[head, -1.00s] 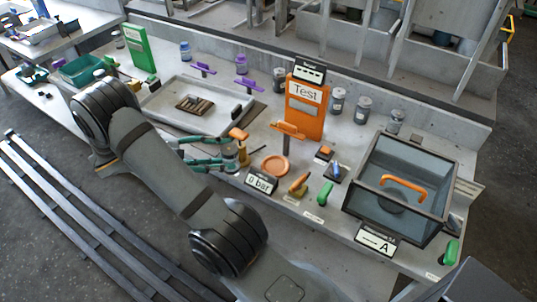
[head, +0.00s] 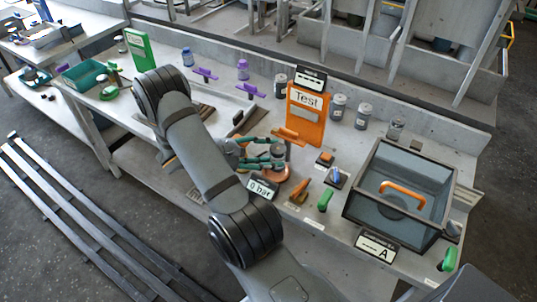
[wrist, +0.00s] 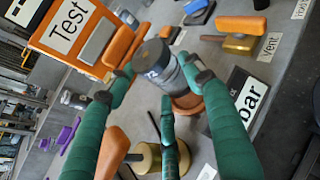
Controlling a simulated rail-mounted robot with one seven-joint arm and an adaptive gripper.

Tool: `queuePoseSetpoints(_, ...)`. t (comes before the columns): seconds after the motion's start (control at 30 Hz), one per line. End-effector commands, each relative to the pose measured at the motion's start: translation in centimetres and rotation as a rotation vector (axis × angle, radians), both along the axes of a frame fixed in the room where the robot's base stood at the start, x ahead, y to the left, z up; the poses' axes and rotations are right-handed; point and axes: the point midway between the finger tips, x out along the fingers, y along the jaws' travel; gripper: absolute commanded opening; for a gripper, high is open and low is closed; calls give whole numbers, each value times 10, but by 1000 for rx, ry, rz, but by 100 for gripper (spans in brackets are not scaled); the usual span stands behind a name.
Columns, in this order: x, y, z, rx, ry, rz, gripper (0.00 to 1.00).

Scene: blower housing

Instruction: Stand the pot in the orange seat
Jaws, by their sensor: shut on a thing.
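The pot (head: 278,151) is a small grey cylinder, standing about upright in the head view. My gripper (head: 272,154), with green fingers, is shut on it. In the wrist view the pot (wrist: 160,65) sits between the fingertips (wrist: 165,82). The orange seat (head: 276,175) is a round dish on the bench, directly below the pot. In the wrist view the seat (wrist: 187,103) shows just beyond the pot's lower end, partly hidden by the pot and a finger. I cannot tell whether the pot touches it.
The orange Test board (head: 307,110) stands close behind the pot, with an orange-handled part (head: 290,136) in front. The "0 bar" sign (head: 262,188) stands just in front of the seat. A glass-sided box (head: 400,190) is to the right.

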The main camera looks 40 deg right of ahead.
Motion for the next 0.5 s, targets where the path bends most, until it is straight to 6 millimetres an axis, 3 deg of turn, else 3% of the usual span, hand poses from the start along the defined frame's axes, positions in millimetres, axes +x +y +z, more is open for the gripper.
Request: queuePoseSetpoints(0.5,0,0,-9,-1,-1,-2,17)
